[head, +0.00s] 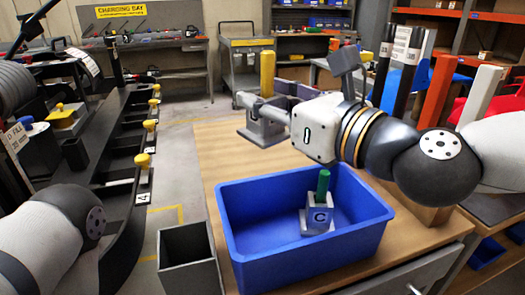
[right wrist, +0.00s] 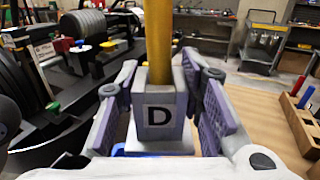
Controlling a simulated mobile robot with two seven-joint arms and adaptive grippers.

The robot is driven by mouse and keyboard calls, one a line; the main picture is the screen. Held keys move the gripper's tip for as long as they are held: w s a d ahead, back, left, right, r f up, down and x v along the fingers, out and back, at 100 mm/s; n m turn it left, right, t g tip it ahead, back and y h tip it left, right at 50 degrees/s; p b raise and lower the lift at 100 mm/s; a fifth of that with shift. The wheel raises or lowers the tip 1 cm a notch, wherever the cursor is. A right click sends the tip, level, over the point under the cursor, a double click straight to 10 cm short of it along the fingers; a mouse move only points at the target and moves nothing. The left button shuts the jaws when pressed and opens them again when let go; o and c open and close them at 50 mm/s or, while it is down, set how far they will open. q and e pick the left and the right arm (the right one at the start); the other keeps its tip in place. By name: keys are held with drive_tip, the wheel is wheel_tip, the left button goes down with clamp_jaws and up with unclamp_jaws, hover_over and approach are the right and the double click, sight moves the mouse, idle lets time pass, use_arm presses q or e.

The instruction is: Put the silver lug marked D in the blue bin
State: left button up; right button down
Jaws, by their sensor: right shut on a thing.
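The silver lug marked D (right wrist: 160,115) has a yellow post and sits between the fingers of my right gripper (right wrist: 160,112) in the right wrist view. The gripper is shut on its block. In the head view, the lug's yellow post (head: 267,73) stands upright, and my right gripper (head: 264,112) holds the block beyond the back left of the blue bin (head: 245,240). A silver lug marked C (head: 319,216), with a green post, stands inside the bin. My left arm shows at the lower left, but its gripper is out of view.
A dark grey open box (head: 187,258) stands left of the blue bin. The wooden tabletop (head: 225,150) is clear at the back left. Tall blue, black, orange and white posts stand at the back right. A black rack (head: 120,190) with yellow-topped pegs is at the left.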

sight(261, 141)
drive_tip(key=s+f, duration=0.2)
drive_tip(key=f, duration=0.1)
drive_tip(key=s+f, duration=0.1)
drive_tip(key=f, duration=0.1)
drive_tip(key=shift+a, duration=0.4)
use_arm(q)
drive_tip(key=shift+s+f+b, duration=0.4)
drive_tip(key=shift+s+f, duration=0.15)
use_arm(e)
wheel_tip(261, 141, down, 2)
drive_tip(key=shift+f, duration=0.15)
drive_tip(key=shift+f, duration=0.1)
use_arm(q)
drive_tip(key=shift+s+f+g, duration=0.3)
drive_tip(key=shift+f, duration=0.05)
use_arm(e)
drive_tip(key=shift+f, duration=0.5)
drive_tip(key=c, duration=1.1)
unclamp_jaws()
